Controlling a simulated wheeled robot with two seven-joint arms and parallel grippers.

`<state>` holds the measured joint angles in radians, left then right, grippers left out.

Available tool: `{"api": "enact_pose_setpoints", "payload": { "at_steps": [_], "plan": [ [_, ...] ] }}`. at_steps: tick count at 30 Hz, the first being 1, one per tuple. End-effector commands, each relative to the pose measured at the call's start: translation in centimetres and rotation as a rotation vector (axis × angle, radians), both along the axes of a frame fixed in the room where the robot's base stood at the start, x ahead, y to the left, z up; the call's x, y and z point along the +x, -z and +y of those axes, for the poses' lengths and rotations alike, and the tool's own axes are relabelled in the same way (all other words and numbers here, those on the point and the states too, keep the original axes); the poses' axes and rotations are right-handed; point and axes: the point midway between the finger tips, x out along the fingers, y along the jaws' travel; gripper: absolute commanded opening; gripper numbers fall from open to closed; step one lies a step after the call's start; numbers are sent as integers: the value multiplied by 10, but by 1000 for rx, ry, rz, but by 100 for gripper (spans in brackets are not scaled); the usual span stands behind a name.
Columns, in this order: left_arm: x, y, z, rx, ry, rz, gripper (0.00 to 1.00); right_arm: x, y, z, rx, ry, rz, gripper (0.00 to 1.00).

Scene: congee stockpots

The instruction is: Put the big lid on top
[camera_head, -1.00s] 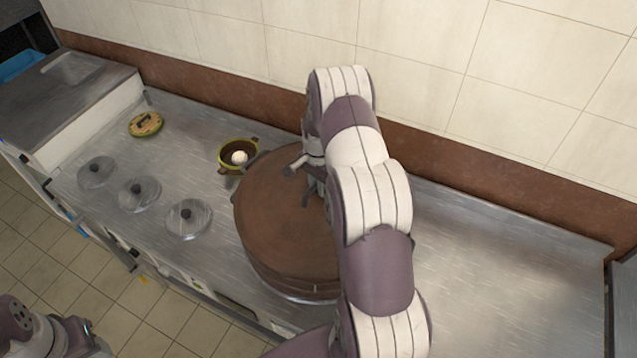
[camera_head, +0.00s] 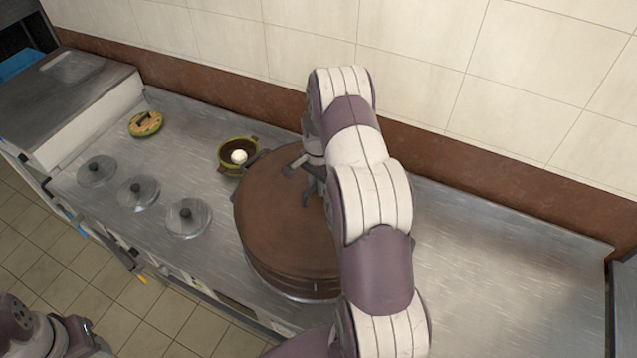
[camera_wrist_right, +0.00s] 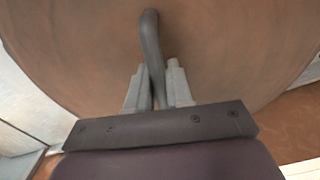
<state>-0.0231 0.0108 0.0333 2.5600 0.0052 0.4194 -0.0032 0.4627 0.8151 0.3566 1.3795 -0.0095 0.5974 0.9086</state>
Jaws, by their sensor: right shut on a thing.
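The big lid (camera_head: 285,200) is a wide, round, brown disc lying over a large brown pot (camera_head: 300,283). Its right part is hidden behind my right arm. I cannot tell whether the lid rests fully on the rim. My right gripper (camera_head: 312,182) is above the lid's top and is partly hidden by my arm. In the right wrist view, its fingers (camera_wrist_right: 160,88) are shut on the dark curved handle (camera_wrist_right: 150,45) of the lid, with the brown surface just beyond. My left gripper is out of view; only part of my left arm shows at bottom left.
A small green-rimmed pot (camera_head: 226,168) with a white ball inside stands close to the big pot's left. Several round glass lids (camera_head: 187,218) and a green-yellow lid (camera_head: 145,123) lie on the steel counter (camera_head: 490,260). The counter's right side is clear. A tiled wall stands behind.

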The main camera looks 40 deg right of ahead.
Motion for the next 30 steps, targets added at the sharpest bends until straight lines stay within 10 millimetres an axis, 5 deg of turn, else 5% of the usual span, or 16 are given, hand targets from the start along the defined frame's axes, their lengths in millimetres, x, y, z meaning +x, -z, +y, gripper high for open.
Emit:
{"api": "enact_pose_setpoints", "payload": {
  "at_steps": [11,12,13,23,30],
  "plan": [
    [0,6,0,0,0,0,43,1,7,0,-2,0,-2,0],
    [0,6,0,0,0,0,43,1,7,0,-2,0,-2,23],
    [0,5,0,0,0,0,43,1,6,0,-2,0,-2,31],
    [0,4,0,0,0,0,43,0,6,0,1,0,1,31],
    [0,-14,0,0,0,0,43,0,-19,0,0,0,0,31]
  ]
}}
